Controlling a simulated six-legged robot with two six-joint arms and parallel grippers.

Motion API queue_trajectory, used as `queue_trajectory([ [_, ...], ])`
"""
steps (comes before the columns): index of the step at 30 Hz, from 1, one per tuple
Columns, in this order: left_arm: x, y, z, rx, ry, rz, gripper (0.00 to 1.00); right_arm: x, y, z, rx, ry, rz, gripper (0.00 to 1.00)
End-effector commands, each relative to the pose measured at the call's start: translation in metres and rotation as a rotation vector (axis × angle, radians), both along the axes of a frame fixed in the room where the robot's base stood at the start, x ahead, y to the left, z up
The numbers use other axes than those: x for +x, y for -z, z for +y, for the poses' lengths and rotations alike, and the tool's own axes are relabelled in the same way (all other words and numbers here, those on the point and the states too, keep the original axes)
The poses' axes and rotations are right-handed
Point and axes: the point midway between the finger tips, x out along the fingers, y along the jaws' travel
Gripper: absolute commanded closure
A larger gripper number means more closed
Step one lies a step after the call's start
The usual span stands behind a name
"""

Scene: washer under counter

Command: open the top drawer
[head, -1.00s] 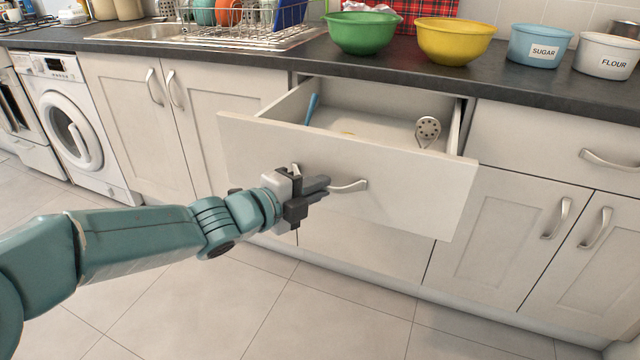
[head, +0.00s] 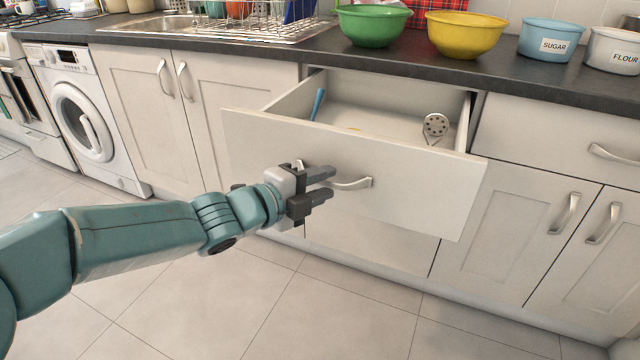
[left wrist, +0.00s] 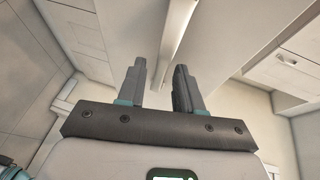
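The top drawer (head: 420,200) is pulled well out from under the counter, and its inside shows. A blue-handled utensil (head: 318,103) and a metal masher-like utensil (head: 436,127) lie in it. Its bar handle (head: 352,184) is on the front panel, partly hidden by my gripper. My left gripper (head: 328,184) is in front of the panel at the handle's left part. Its two fingers stand apart in the head view. In the left wrist view the fingers (left wrist: 160,85) are also apart, with the handle (left wrist: 178,40) beyond and between them. My right gripper is not in view.
A green bowl (head: 372,26), a yellow bowl (head: 466,34), a sugar tin (head: 549,42) and a flour tin (head: 614,50) stand on the counter above. A washing machine (head: 90,120) is at left. The floor (head: 320,310) in front is clear.

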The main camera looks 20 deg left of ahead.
Motion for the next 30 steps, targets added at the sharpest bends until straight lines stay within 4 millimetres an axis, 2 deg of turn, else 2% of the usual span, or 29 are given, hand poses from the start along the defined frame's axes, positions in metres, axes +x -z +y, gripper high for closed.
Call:
queue_trajectory([
  [5,-0.002,-0.001,0.001,0.0,0.0,0.0,0.65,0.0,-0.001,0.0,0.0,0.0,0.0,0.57],
  [8,-0.01,-0.004,0.005,0.001,-0.002,-0.001,0.65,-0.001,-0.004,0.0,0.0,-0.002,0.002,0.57],
  [11,-0.027,-0.009,0.012,0.001,-0.003,0.0,0.65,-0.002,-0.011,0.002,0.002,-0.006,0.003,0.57],
  [18,-0.084,-0.022,0.04,0.001,-0.009,0.0,0.65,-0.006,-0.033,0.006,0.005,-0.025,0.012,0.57],
  [24,-0.125,-0.028,0.059,0.001,-0.007,0.001,0.65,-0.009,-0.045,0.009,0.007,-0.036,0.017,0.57],
  [30,-0.144,-0.03,0.067,0.0,-0.002,0.0,0.65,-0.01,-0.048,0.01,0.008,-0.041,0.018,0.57],
])
